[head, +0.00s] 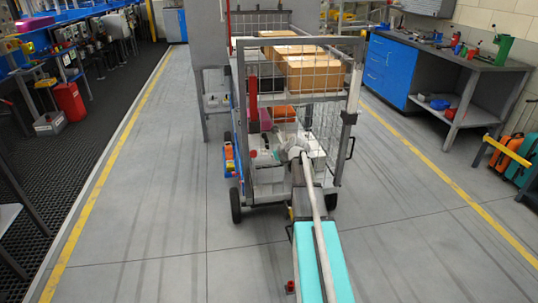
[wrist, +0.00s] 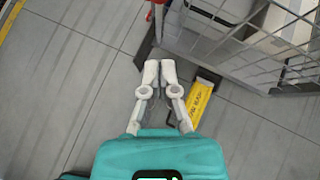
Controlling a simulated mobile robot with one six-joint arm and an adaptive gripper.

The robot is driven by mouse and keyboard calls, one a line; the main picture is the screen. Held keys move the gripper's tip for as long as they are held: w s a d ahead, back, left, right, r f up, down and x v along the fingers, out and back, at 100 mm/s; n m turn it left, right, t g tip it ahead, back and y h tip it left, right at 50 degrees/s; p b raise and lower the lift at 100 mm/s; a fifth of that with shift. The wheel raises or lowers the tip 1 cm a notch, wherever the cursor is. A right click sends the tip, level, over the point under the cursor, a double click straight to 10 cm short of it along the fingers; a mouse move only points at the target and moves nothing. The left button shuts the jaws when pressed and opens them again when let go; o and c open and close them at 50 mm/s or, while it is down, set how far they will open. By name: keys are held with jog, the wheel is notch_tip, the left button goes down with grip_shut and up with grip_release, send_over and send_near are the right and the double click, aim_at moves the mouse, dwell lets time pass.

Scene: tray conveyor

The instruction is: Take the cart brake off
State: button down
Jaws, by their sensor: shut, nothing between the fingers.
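The wire-mesh cart (head: 357,75) stands ahead of me in the head view, with cardboard boxes on top. A red upright bar (head: 252,98) is on its left front side. In the wrist view the cart's mesh side (wrist: 255,52) fills the upper right. A yellow pedal-like plate (wrist: 200,95) with dark lettering lies low by the cart's edge, right of my gripper. My gripper (wrist: 160,68) is shut and empty, its fingertips close together above the floor beside the plate. I cannot tell whether it touches anything.
A grey workbench with a blue cabinet (head: 391,68) stands at the right, and orange and teal cases (head: 515,155) stand near it. Shelving with a red bin (head: 70,102) is at the left. The floor between the yellow lines is clear around the cart's front.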

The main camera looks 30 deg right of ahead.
jog(key=shift+p+v, duration=0.45)
jog(key=shift+v, duration=0.45)
jog(key=shift+w+d+r, duration=0.1)
jog(key=s+a+f+n+g, duration=0.2)
jog(key=s+a+n, duration=0.1)
jog(key=a+n, duration=0.35)
jog(key=s+a+f+n+g+y, duration=0.1)
jog(key=s+a+n+g, duration=0.1)
jog(key=s+a+n, duration=0.4)
jog(key=s+a+f+n+g, duration=0.15)
jog(key=a+n, duration=0.25)
jog(key=a, duration=0.4)
jog(key=s+a+f+n+g+h+p, duration=0.1)
jog(key=s+a+n+g, duration=0.1)
jog(key=s+a+n, duration=0.5)
jog(key=s+a+f+n+g+h, duration=0.1)
jog(key=s+a+n+g, duration=0.25)
jog(key=s+n, duration=0.6)
notch_tip(320, 180, up, 17)
jog(key=w+p, duration=0.1)
jog(key=p, duration=1.5)
jog(key=shift+f+n+t, duration=0.2)
jog(key=shift+n+t, duration=0.1)
jog(key=shift+n, duration=0.1)
